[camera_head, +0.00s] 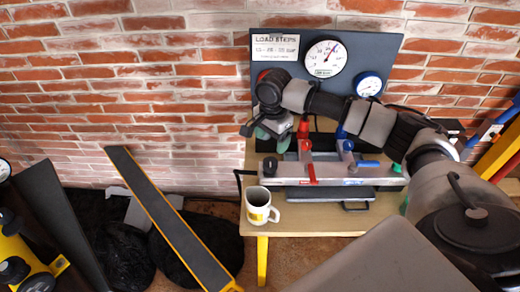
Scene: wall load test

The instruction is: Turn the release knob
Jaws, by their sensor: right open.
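A dark panel (402,75) stands against the brick wall, with a "LOAD STEPS" label (275,46), a large white dial gauge (325,59) and a smaller blue-rimmed gauge (369,84). Below it a grey metal fixture (330,181) with red and blue fittings sits on a wooden table. I cannot tell which part is the release knob; a small red part (262,75) at the panel's left is mostly hidden behind my right wrist. My right gripper (273,138) is open, pointing down at the fixture's left end. I cannot tell whether it touches anything. My left gripper is out of view.
A white and yellow mug (259,206) stands at the front left of the wooden table (310,219). A long black bar with yellow edges (170,220) leans at left above black bags (130,258). Yellow equipment (22,252) stands at far left.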

